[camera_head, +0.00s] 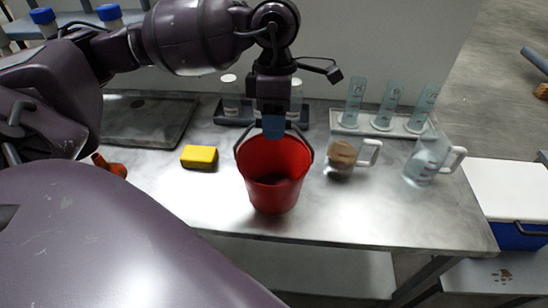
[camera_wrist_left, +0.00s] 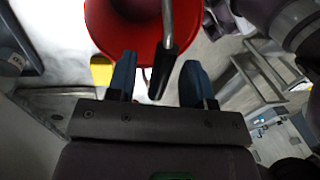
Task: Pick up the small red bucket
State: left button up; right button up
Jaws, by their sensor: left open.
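The small red bucket (camera_head: 273,190) stands upright near the front edge of the metal table. Its dark wire handle (camera_head: 311,150) is raised over the rim. My left gripper (camera_head: 273,125) points down over the bucket's far rim, and its blue fingers are open. In the left wrist view, the black grip of the handle (camera_wrist_left: 160,72) shows in the gap between the fingertips (camera_wrist_left: 157,72), with the red bucket (camera_wrist_left: 103,32) beyond. I cannot tell whether a finger touches the handle. The fingers hide part of the bucket's far rim. My right gripper is not in view.
A yellow sponge (camera_head: 199,157) lies left of the bucket. A mug with brown contents (camera_head: 341,158) stands close on its right, with a clear pitcher (camera_head: 424,160) further right. A rack of cylinders (camera_head: 382,122) and a dark tray (camera_head: 140,118) are behind. The front right tabletop is clear.

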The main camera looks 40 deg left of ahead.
pick_arm(q)
jog(key=shift+f, duration=0.4)
grip_shut()
jog(key=shift+r, duration=0.15)
